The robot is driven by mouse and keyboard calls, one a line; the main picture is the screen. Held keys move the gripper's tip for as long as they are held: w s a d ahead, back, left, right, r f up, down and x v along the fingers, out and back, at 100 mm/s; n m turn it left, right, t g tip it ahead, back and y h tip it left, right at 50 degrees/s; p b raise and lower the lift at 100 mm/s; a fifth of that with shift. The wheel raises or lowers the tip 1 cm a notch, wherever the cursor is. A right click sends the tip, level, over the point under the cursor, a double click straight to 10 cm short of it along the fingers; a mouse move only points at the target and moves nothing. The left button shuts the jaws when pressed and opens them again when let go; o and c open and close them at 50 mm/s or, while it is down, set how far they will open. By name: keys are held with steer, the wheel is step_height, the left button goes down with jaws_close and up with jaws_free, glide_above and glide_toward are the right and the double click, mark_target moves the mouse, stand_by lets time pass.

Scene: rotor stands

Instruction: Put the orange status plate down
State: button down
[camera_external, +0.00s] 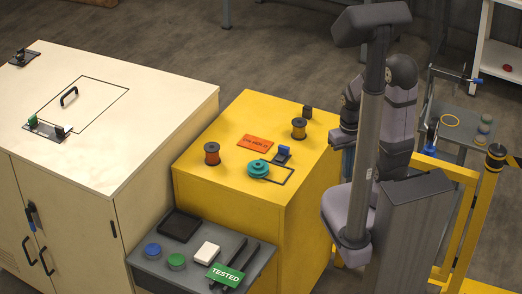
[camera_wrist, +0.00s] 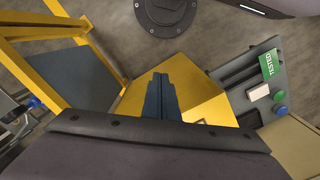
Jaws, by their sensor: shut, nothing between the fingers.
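The orange status plate (camera_external: 255,143) lies flat on top of the yellow cabinet (camera_external: 232,112), between two spools, in the external view. I cannot make it out in the wrist view. My gripper (camera_wrist: 159,82) shows in the wrist view as two blue-grey fingers pressed together, with nothing between them, over the yellow cabinet. In the external view the gripper is largely hidden by my arm at the right side of the cabinet, apart from the plate.
A grey shelf in front carries a green TESTED plate (camera_external: 225,275). A yellow frame (camera_external: 463,222) stands to the right.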

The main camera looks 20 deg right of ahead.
steer(key=a+f+n+g, duration=0.2)
steer(key=a+f+n, duration=0.1)
steer(key=a+f, duration=0.2)
steer(key=w+a+f+n, duration=0.1)
steer(key=w+a, duration=0.2)
steer(key=w, duration=0.1)
steer(key=w+a+f+n+t, duration=0.1)
steer(key=w+a+n, duration=0.1)
steer(key=w+a, duration=0.1)
steer(key=w+a+f+n+h, duration=0.1)
steer(key=w+a, duration=0.2)
steer(key=w, duration=0.2)
steer(key=shift+w+a+n+t+b, duration=0.2)
steer(key=shift+a+n+t+b, duration=0.15)
steer(key=shift+n+t, duration=0.05)
steer(key=w+a+n, duration=0.1)
steer(key=w, duration=0.1)
steer(key=w+a+r+n+t, duration=0.1)
steer(key=w+n, duration=0.1)
steer(key=w+a+n, duration=0.1)
steer(key=w, duration=0.2)
steer(key=shift+w+a+r+n, duration=0.1)
steer(key=shift+a+r+n, duration=0.05)
steer(key=shift+r+n, duration=0.25)
steer(key=w+a+r+n+t, duration=0.1)
steer(key=w+r+n, duration=0.5)
steer(key=n, duration=1.1)
steer(key=shift+w+a+r+n+t, duration=0.2)
steer(key=shift+w+n+t, duration=0.2)
steer(key=shift+w+t, duration=0.15)
